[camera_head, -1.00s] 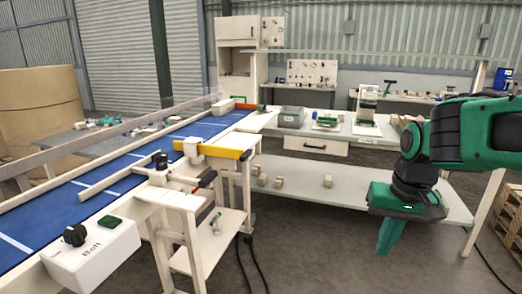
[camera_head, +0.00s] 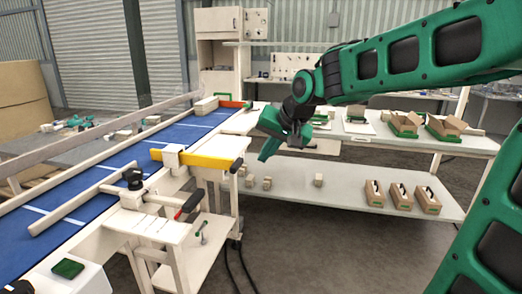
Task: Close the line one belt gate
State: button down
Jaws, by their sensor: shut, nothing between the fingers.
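The blue belt (camera_head: 95,178) of the line runs from the lower left to the back. A yellow bar (camera_head: 205,161) in a white block (camera_head: 172,158) sticks out over the belt's right edge. Nearer, a cream bar (camera_head: 75,205) lies slantwise across the belt from a black knob (camera_head: 133,178). Beside it is a clamp-like lever with a red grip (camera_head: 188,206). I cannot tell for certain which bar is the gate. My gripper (camera_head: 267,152) is shut and empty, pointing down, to the right of the yellow bar and apart from it.
A long workbench (camera_head: 400,134) with cartons (camera_head: 405,124) is behind my arm. Its lower shelf (camera_head: 335,190) holds small blocks and several open boxes (camera_head: 400,195). The floor in front is clear.

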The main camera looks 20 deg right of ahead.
jog(key=w+a+f, duration=0.3)
jog(key=w+f, duration=0.1)
jog(key=w, duration=0.1)
jog(key=shift+a, duration=0.35)
jog(key=shift+w, duration=0.1)
